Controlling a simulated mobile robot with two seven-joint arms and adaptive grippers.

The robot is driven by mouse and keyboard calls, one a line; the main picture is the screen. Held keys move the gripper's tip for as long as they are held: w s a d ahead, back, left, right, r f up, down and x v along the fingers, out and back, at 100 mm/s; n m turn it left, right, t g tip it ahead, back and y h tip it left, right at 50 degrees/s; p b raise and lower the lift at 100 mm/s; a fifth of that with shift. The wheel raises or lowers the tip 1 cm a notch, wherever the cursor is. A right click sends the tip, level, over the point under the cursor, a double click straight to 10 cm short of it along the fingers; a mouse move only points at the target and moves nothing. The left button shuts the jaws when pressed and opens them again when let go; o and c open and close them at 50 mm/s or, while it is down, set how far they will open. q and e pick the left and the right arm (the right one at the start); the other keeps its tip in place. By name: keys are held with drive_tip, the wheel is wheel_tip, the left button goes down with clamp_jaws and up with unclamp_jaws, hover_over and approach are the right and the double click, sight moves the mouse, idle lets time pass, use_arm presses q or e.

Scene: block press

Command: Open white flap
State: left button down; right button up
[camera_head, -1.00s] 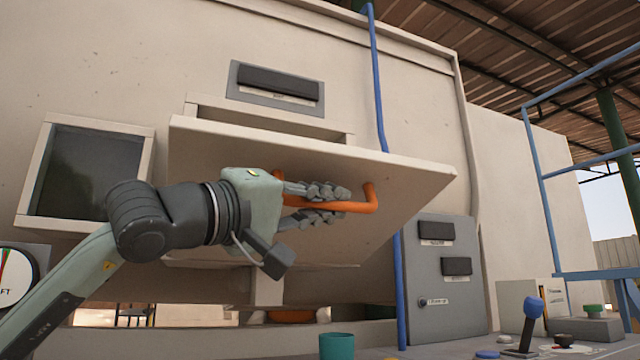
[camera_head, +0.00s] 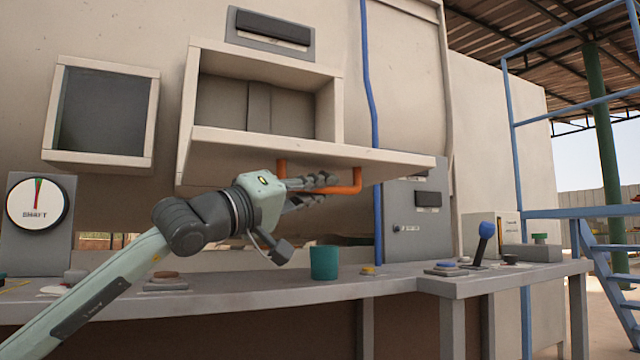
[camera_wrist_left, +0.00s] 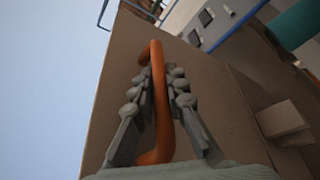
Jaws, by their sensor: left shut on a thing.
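The white flap (camera_head: 300,147) hangs swung down and out from the front of a box-like opening (camera_head: 262,105) in the machine wall, close to level. An orange handle (camera_head: 357,178) is fixed on the flap's underside. My left gripper (camera_head: 318,184) is shut on the handle from the left, below the flap. In the left wrist view the handle (camera_wrist_left: 159,100) runs between the two fingers, with the flap's brown-looking face (camera_wrist_left: 225,100) behind it. The inside of the opening shows, with a vertical divider. My right gripper is not in view.
A grey counter (camera_head: 225,298) runs below the flap. On it stand a teal cup (camera_head: 324,262), a blue-knobbed lever (camera_head: 484,240) and several buttons. A dial (camera_head: 37,203) stands at left. A blue pipe (camera_head: 371,90) runs down the wall behind the flap.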

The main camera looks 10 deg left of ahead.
use_arm(q)
drive_tip(key=shift+s+r, duration=0.1)
drive_tip(key=shift+r, duration=0.05)
drive_tip(key=c, duration=1.5)
unclamp_jaws()
drive_tip(key=shift+c, duration=0.2)
drive_tip(key=v, duration=1.2)
drive_tip(key=shift+f, duration=0.2)
